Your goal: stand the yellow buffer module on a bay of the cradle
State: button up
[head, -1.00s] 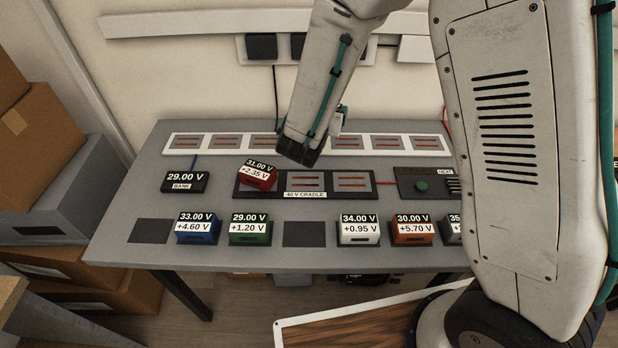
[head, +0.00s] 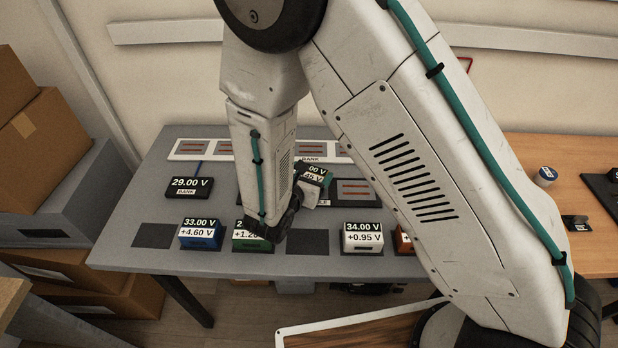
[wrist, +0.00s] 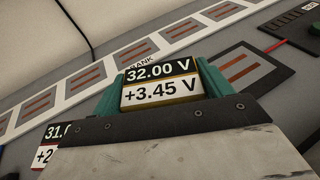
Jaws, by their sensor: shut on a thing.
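The yellow buffer module (wrist: 160,82) is between my gripper's teal fingers (wrist: 158,92). Its label reads 32.00 V, +3.45 V, and only a thin yellowish edge of its body shows. In the head view the module (head: 316,173) is partly hidden behind my gripper (head: 304,190), over the middle of the cradle. The cradle (head: 357,190) shows its right bay empty; it also shows in the wrist view (wrist: 243,68). My arm hides its left part in the head view. A red module (wrist: 46,150) shows partly at lower left. Whether the held module touches a bay I cannot tell.
The white bank strip (head: 200,149) runs behind the cradle. In front stand a blue module (head: 200,236), a green one (head: 246,241) partly covered by my arm, a white one (head: 362,238) and an orange one (head: 403,241). A 29.00 V display (head: 189,188) is left.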

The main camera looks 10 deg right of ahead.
jog(key=shift+f, duration=0.75)
jog(key=shift+f, duration=0.15)
jog(key=o, duration=1.1)
